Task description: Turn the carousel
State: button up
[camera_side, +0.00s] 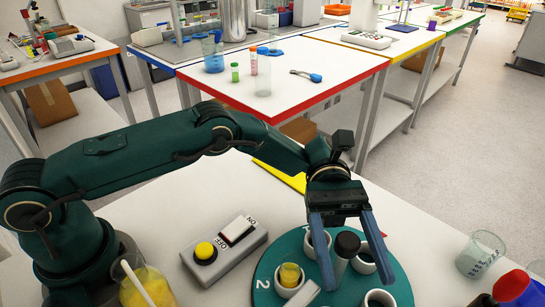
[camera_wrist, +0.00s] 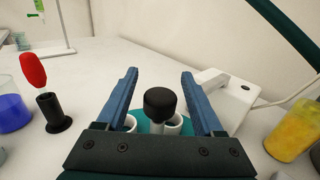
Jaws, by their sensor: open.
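The carousel (camera_side: 262,283) is a round teal disc on the white table, with several white cups around it and a number 2 on its rim. One cup holds a small yellow vial (camera_side: 289,275). A post with a black knob (camera_side: 347,244) stands near the middle of the disc; the knob also shows in the wrist view (camera_wrist: 160,103). My gripper (camera_side: 354,278) points down over the carousel. Its blue fingers are open, one on each side of the knob, with visible gaps in the wrist view (camera_wrist: 160,74). The fingers hide part of the disc and cups.
A grey box (camera_side: 224,262) with a yellow button and ON/OFF switch lies left of the carousel. A beaker of yellow liquid (camera_side: 146,290) stands at the front left. A clear beaker (camera_side: 480,256) and a red-topped object (camera_side: 516,288) stand to the right.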

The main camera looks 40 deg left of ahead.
jog(key=shift+v, duration=1.3)
notch_tip(320, 180, up, 7)
